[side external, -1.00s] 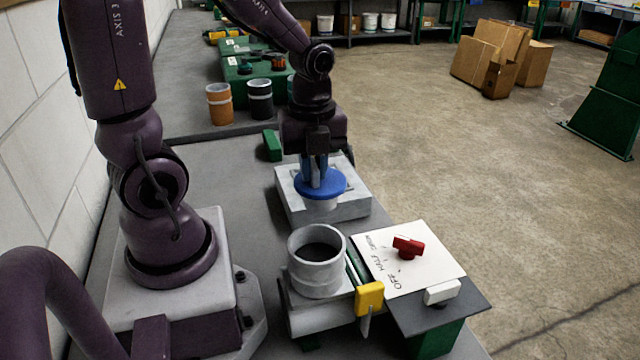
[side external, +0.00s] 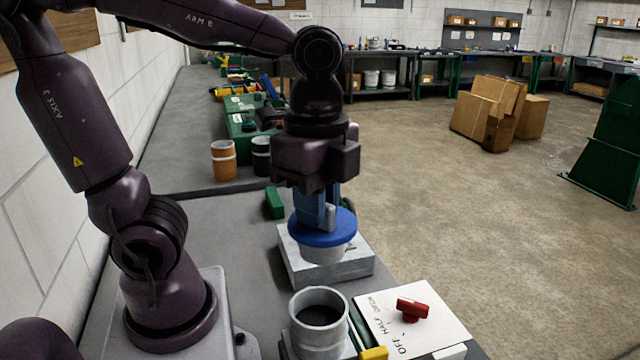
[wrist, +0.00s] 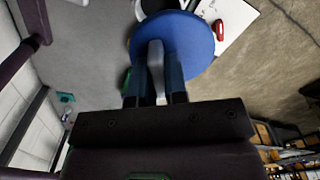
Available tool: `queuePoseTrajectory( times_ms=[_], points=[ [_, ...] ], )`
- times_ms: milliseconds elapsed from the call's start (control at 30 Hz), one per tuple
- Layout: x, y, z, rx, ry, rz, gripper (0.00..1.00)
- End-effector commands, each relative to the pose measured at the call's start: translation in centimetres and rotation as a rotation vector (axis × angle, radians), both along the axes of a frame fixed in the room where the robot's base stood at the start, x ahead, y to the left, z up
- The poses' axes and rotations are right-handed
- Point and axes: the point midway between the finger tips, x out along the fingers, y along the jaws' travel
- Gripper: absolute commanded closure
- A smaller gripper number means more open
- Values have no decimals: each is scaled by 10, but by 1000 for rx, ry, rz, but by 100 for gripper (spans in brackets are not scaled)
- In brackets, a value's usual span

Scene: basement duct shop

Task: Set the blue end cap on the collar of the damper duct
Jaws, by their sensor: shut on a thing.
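The blue end cap (side external: 323,238) is a round disc with a grey upright grip tab on top. My gripper (side external: 318,210) points down and is shut on that tab. The cap hangs roughly level over a pale square block (side external: 350,270). A pale round part shows under the disc; I cannot tell whether it belongs to the cap. In the wrist view the cap (wrist: 190,45) fills the area beyond my fingers (wrist: 156,85). The damper duct's collar (side external: 319,320) is an open grey ring, nearer the side camera than the cap. Its lower body is cut off.
A white panel (side external: 440,320) with a red handle (side external: 412,309) stands right of the collar. A yellow part (side external: 374,354) sits at the bottom edge. Orange (side external: 223,160) and dark (side external: 261,157) cans and a green block (side external: 274,203) lie behind.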

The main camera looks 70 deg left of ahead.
Motion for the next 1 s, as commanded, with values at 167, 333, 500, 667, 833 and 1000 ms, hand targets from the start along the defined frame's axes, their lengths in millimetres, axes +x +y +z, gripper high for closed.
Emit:
queuePoseTrajectory(
  times_ms=[167,333,500,667,833,1000],
  points=[
    [-9,-13,-15,4,7,110,100],
    [-9,-13,-44,2,4,109,100],
    [-8,-13,-57,2,1,108,100],
    [-8,-12,-71,2,4,108,100],
    [-8,-12,-89,3,4,109,100],
    [-7,-12,-102,2,4,109,100]
  ],
)
